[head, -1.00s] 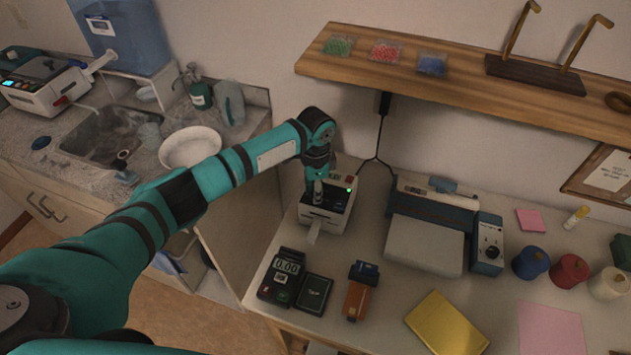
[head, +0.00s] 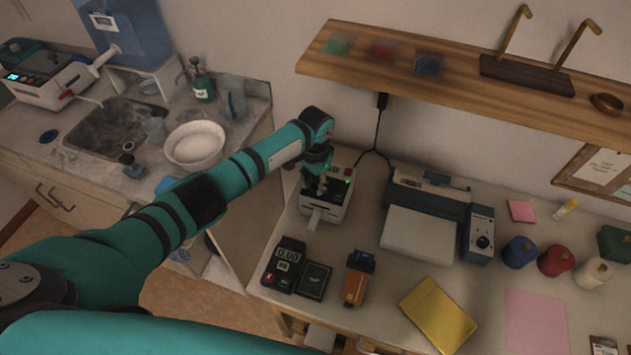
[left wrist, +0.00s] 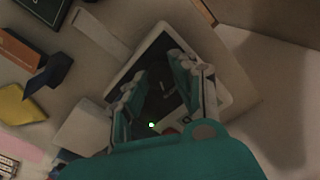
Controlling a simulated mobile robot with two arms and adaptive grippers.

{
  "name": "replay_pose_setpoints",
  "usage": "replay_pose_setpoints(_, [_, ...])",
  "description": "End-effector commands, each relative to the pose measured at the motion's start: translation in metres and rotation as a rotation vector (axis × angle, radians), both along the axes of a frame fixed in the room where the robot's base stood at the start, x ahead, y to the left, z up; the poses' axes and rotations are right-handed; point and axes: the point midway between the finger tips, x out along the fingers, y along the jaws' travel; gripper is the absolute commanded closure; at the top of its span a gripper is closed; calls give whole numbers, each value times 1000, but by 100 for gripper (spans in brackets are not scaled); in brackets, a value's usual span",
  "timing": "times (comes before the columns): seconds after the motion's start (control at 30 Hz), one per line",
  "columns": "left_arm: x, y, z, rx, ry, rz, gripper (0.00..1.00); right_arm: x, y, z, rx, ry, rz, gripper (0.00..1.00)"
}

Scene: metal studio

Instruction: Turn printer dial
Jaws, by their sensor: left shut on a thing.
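The small printer (head: 343,205) is a white box with a dark top, a green light and a paper strip (head: 314,219) coming out of its front. It also shows in the left wrist view (left wrist: 160,42). My left gripper (head: 322,187) points down onto its top. In the left wrist view its two fingers (left wrist: 158,72) stand over the dark top panel, shut on a small part that they largely hide, apparently the dial. How far the dial is turned cannot be seen. My right gripper is not in view.
A larger blue and white machine (head: 420,235) with a knob on its side panel stands to the right. A card terminal (head: 284,265), an orange device (head: 357,281) and a yellow pad (head: 437,315) lie in front. A wooden shelf (head: 450,85) hangs above.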

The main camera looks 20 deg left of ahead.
Motion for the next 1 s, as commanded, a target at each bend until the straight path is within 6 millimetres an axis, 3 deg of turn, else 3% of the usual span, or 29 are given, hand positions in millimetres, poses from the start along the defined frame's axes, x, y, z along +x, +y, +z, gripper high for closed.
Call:
replay_pose_setpoints(0.3, [2, 0, 2, -1, -5, 0, 100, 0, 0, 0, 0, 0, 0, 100])
replay_pose_setpoints(0.33, [2, 0, 2, -1, -5, 0, 71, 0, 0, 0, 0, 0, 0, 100])
replay_pose_setpoints(0.5, [1, 0, 1, -1, -3, 0, 51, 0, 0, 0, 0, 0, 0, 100])
replay_pose_setpoints(0.8, [1, 0, 3, 0, -2, -1, 51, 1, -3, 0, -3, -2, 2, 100])
replay_pose_setpoints(1.0, [2, -1, 32, -2, -7, -2, 51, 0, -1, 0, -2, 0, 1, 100])
